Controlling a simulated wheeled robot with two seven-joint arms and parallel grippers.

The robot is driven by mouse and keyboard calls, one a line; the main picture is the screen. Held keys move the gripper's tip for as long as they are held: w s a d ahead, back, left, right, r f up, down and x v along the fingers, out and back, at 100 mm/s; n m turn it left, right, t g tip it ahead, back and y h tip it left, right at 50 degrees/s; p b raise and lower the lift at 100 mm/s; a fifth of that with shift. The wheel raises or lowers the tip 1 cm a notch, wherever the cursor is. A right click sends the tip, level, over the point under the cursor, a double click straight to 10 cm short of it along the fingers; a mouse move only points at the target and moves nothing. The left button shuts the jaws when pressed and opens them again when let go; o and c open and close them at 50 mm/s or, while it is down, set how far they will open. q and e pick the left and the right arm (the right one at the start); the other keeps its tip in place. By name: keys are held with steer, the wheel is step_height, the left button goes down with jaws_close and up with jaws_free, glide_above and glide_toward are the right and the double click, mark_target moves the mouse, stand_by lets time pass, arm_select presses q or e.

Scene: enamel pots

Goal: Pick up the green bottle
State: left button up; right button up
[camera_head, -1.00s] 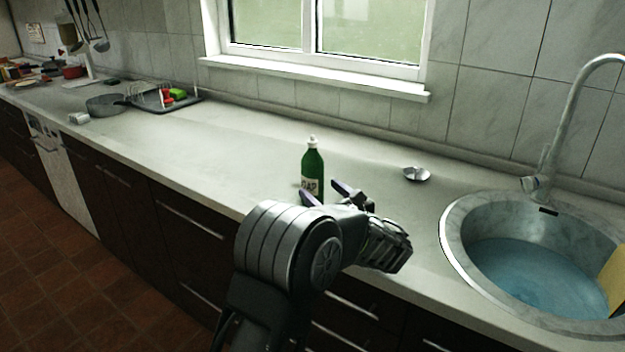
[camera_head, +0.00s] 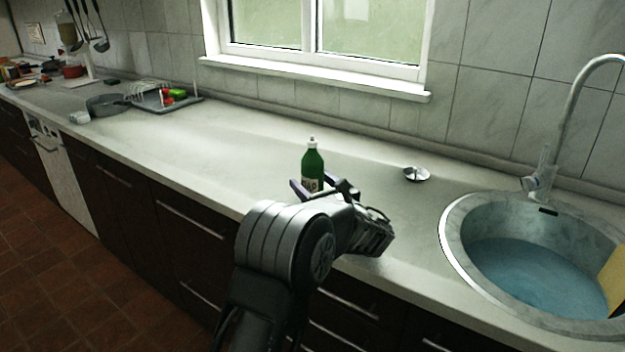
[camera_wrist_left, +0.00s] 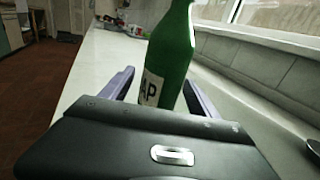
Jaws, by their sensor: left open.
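The green bottle (camera_head: 313,163) has a white cap and a pale label. It stands upright on the counter in the middle of the head view. It also shows large in the left wrist view (camera_wrist_left: 172,50), where its top is cut off and its foot is hidden behind the gripper body. My left gripper (camera_head: 322,188) is open, with its purple-lined fingers on either side of the bottle's lower part. In the left wrist view the fingers (camera_wrist_left: 157,90) flank the bottle. The right finger looks close to it, but I cannot tell whether it touches. My right gripper is out of view.
A small metal dish (camera_head: 416,174) lies right of the bottle. A round sink (camera_head: 462,262) with water and a tall faucet (camera_head: 560,130) is at the right. The counter left of the bottle is clear.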

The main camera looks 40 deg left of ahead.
arm_select(q)
steer(key=shift+c, duration=0.3)
jaws_close()
stand_by(0.6)
